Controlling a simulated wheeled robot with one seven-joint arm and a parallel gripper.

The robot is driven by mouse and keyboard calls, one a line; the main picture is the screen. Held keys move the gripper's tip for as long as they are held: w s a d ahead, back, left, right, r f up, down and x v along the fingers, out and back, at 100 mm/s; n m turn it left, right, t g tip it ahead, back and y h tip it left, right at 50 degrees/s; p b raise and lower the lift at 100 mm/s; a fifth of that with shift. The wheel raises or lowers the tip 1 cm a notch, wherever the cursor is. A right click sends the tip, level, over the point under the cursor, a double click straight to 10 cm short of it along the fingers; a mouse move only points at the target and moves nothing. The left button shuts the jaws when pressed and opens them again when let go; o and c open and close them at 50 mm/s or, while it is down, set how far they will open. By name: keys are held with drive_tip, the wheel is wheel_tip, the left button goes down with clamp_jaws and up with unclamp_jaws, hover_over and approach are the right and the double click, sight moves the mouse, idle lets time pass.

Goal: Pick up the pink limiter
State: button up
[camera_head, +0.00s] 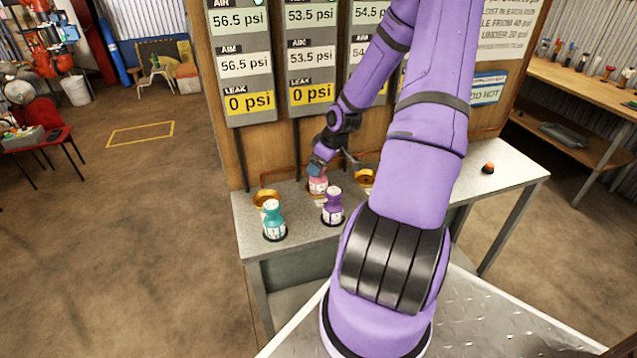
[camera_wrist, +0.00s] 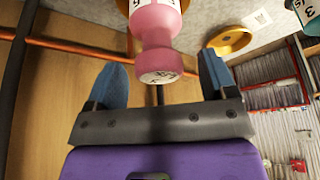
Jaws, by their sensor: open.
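The pink limiter (camera_head: 318,186) stands on the metal bench, behind the purple limiter. In the wrist view the pink limiter (camera_wrist: 157,38) has a narrow waist and a rounded end with small dark markings. My gripper (camera_head: 320,168) is at the top of the pink limiter and partly covers it in the head view. In the wrist view its two blue fingers (camera_wrist: 162,80) are apart, one on each side of the limiter's rounded end. Gaps show between the fingers and the limiter, so it is not gripped.
A purple limiter (camera_head: 332,207) and a teal limiter (camera_head: 272,221) stand close by at the bench's front left. Gold rings (camera_head: 264,197) are at the back of the bench (camera_head: 290,247). Gauge panels (camera_head: 240,60) rise behind. A black-and-orange knob (camera_head: 488,168) sits at right.

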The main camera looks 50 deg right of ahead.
drive_tip(key=shift+x, duration=1.5)
drive_tip(key=shift+c, duration=0.4)
drive_tip(key=c, duration=1.1)
drive_tip(key=shift+d+r, duration=0.1)
drive_tip(key=shift+r, duration=0.05)
